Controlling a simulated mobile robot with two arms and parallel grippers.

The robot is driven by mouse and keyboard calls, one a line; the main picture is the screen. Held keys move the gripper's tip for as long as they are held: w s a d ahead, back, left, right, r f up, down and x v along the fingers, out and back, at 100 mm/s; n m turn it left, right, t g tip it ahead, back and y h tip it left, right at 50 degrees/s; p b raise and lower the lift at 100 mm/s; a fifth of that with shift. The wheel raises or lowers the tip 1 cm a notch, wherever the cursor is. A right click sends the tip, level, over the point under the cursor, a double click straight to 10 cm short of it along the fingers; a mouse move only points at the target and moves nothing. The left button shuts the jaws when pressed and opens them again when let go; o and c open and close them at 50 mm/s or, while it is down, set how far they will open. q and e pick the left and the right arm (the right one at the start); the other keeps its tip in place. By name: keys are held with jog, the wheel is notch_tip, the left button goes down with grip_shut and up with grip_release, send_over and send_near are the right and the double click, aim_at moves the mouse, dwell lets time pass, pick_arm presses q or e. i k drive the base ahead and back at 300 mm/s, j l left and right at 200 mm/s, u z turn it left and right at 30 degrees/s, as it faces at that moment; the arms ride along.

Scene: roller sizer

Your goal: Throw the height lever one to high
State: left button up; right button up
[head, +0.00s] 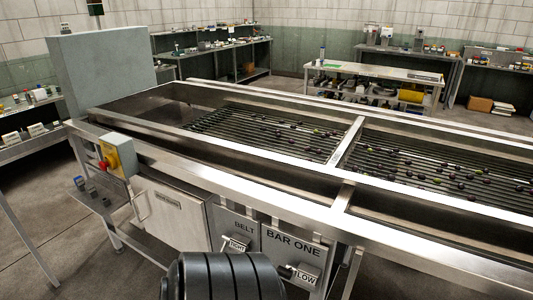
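The roller sizer's front has a grey panel marked BAR ONE (291,244). A lever (287,270) with a dark grip sits low on this panel, beside a tag reading LOW (306,277). Its lower part and the bottom of the panel are partly hidden at the picture's edge and behind a dark ribbed part, likely of my own arm. Neither gripper shows in the head view, so I cannot see whether anything is held.
A yellow-grey box with a red button (119,156) is mounted further left. Dark olives lie on the rollers (265,135). A metal frame rail (230,185) runs above the panels.

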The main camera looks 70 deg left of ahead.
aim_at(286, 272)
jog(key=u, duration=2.15)
